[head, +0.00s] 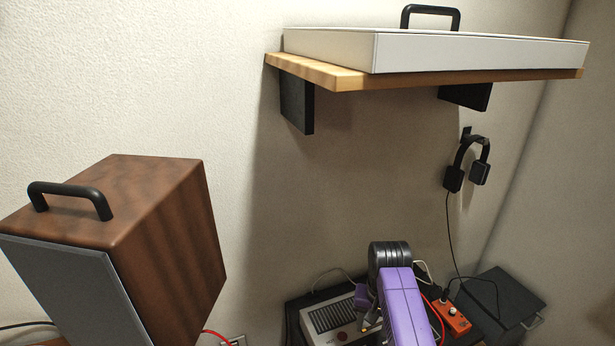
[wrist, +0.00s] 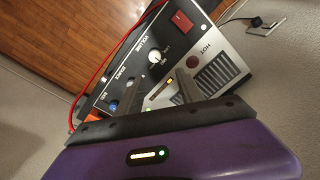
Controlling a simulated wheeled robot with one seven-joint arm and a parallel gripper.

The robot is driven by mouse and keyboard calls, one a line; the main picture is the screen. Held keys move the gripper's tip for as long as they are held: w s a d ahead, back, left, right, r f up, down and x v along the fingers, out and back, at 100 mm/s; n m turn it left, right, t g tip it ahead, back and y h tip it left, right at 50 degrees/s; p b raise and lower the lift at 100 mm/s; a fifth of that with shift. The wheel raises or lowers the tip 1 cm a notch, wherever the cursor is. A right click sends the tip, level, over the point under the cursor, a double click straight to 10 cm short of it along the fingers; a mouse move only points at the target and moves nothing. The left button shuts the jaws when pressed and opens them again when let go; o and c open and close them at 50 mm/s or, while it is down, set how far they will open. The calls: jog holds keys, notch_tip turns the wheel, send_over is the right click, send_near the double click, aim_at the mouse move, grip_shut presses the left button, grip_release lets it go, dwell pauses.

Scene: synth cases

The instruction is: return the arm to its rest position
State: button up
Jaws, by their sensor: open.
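My purple arm (head: 402,310) with its black joint shows at the bottom of the head view, in front of low equipment by the wall. In the wrist view my gripper (wrist: 160,93) is open, its two dark fingers apart with nothing seen between them. The fingers point toward a dark control panel (wrist: 128,77) with knobs and a pale vented panel (wrist: 217,68) marked HOT. I cannot tell whether the fingers touch either. In the head view the fingertips are small and partly hidden by my arm.
A wooden cabinet (head: 165,215) with a black handle stands at left. A wall shelf (head: 345,78) carrying a white case (head: 450,52) overhangs above my arm. Headphones (head: 468,165) hang at right. A red cable (wrist: 110,60), an orange box (head: 452,316) and a dark case (head: 500,303) are nearby.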

jog(key=w+d+r+t, duration=0.1)
jog(key=w+r+t, duration=0.45)
jog(key=w, duration=0.35)
jog(key=s+r+n+t, duration=0.1)
jog(key=s+r+t, duration=0.1)
jog(key=s, duration=1.6)
jog(key=s+r+n+t, duration=0.1)
jog(key=s+r+t, duration=0.2)
jog(key=s, duration=1.5)
jog(key=s+r+n+t, duration=0.1)
jog(key=s+r+t, duration=0.2)
jog(key=s, duration=1.5)
notch_tip(320, 180, up, 3)
jog(key=shift+s+a+f+n, duration=0.1)
jog(key=shift+s+a+n, duration=0.2)
jog(key=shift+t, duration=0.25)
